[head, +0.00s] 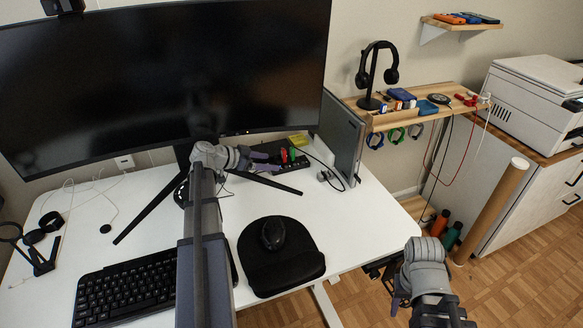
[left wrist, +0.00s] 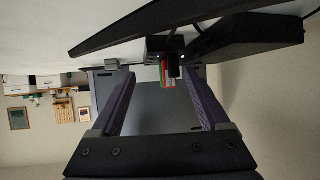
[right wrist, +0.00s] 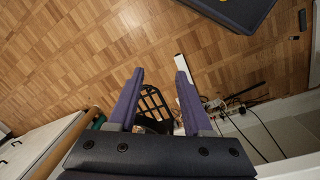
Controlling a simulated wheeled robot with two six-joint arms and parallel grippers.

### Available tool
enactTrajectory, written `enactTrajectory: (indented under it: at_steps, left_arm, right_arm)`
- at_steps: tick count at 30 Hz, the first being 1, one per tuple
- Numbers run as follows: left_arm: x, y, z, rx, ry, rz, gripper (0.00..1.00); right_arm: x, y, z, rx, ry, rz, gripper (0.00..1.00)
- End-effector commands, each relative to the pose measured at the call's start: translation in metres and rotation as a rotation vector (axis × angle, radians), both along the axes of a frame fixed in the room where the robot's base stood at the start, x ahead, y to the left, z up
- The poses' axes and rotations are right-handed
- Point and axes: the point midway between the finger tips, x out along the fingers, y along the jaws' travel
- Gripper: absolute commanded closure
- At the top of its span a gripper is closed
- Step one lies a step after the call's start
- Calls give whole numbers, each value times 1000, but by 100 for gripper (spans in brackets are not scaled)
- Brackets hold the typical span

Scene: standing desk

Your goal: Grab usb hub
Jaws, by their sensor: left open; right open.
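A small black USB hub (head: 293,158) with red and green pieces on it lies on the white desk below the monitor, close to a laptop. In the left wrist view the hub (left wrist: 163,46) shows beyond the fingertips, roughly between them. My left gripper (head: 268,160) is open, just left of the hub, and partly covers that area in the head view; its fingers also show in the left wrist view (left wrist: 160,76). My right gripper (head: 396,300) is open and empty, off the desk's right side over the floor; it also shows in the right wrist view (right wrist: 159,72).
The monitor (head: 170,80) stands behind, its stand legs spread on the desk. The laptop (head: 341,135) stands upright right of the hub, with cables nearby. A mouse (head: 273,234) on a black pad (head: 285,268) and a keyboard (head: 125,288) lie in front.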

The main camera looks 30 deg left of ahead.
Motion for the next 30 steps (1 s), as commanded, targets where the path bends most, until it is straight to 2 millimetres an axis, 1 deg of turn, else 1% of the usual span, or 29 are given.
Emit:
enactTrajectory:
  at_steps: [4, 10, 14, 17, 26, 30]
  left_arm:
    - [4, -2, -3, 0, 0, -1, 21]
    - [19, -11, -14, 0, 2, -2, 21]
    - [21, -12, -13, 0, 2, 0, 21]
    - [24, -14, -16, 1, 2, -1, 21]
    - [55, -31, -37, 0, 2, -2, 21]
    - [61, -34, -38, 0, 2, 0, 21]
  right_arm:
    - [0, 0, -3, 0, 0, 0, 50]
    - [0, 0, -14, 0, 0, 0, 50]
    - [0, 0, -13, 0, 0, 0, 50]
    - [0, 0, -16, 0, 0, 0, 50]
    - [0, 0, -37, 0, 0, 0, 50]
    - [0, 0, -38, 0, 0, 0, 50]
